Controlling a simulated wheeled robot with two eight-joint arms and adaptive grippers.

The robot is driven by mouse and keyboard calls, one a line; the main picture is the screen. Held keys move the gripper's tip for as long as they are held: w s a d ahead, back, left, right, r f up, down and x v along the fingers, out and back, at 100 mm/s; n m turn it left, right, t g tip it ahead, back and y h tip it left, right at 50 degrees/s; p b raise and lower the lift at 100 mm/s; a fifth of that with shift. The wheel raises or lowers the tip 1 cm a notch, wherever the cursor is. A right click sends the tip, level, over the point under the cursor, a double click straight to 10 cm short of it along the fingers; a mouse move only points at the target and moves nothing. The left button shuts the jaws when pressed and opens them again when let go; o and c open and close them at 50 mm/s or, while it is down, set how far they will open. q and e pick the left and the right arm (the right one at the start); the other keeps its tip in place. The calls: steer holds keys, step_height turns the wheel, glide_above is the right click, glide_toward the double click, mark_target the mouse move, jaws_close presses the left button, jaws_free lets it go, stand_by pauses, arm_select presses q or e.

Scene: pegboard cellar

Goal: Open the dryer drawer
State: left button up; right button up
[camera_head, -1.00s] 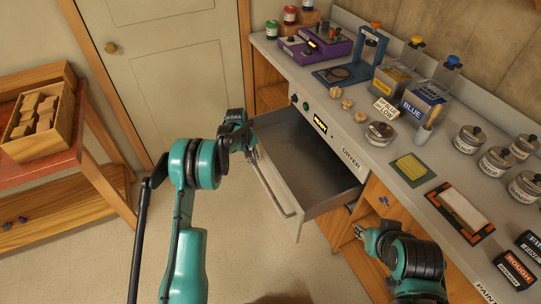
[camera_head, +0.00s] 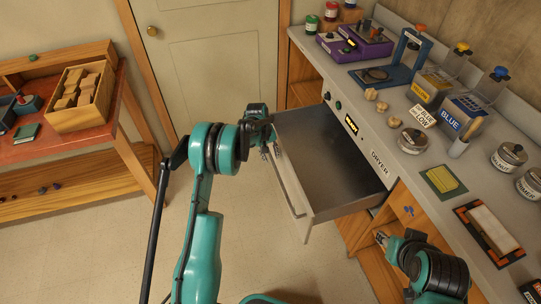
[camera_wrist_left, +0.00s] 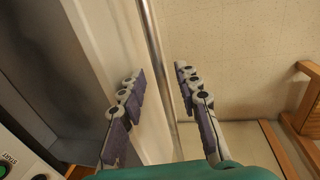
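The dryer drawer (camera_head: 328,150) stands pulled far out of the counter front, above the floor, and its grey metal inside is empty. Its long bar handle (camera_head: 285,188) runs along the front panel. My left gripper (camera_head: 271,152) is at the far end of the handle. In the left wrist view the handle (camera_wrist_left: 153,45) passes between the spread fingers of the left gripper (camera_wrist_left: 160,105), which look apart from it. The white drawer front (camera_wrist_left: 108,50) is on the left there. My right gripper (camera_head: 382,239) is low by the cabinet under the counter; its fingers are too small to judge.
The counter (camera_head: 345,83) holds wooden knobs (camera_head: 382,107), jars (camera_head: 411,140), a blue press and paint containers. An open shelf is under the counter. A red-topped bench (camera_head: 60,150) with a wooden box (camera_head: 78,118) stands at left. The floor (camera_head: 110,240) before the drawer is clear.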

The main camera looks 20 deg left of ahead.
arm_select(q)
steer(key=shift+r, duration=0.1)
step_height(320, 180, up, 12)
steer(key=s+a, duration=0.1)
steer(key=a, duration=0.1)
steer(key=shift+s+f, duration=0.15)
steer(key=shift+f, duration=0.05)
stand_by(0.4)
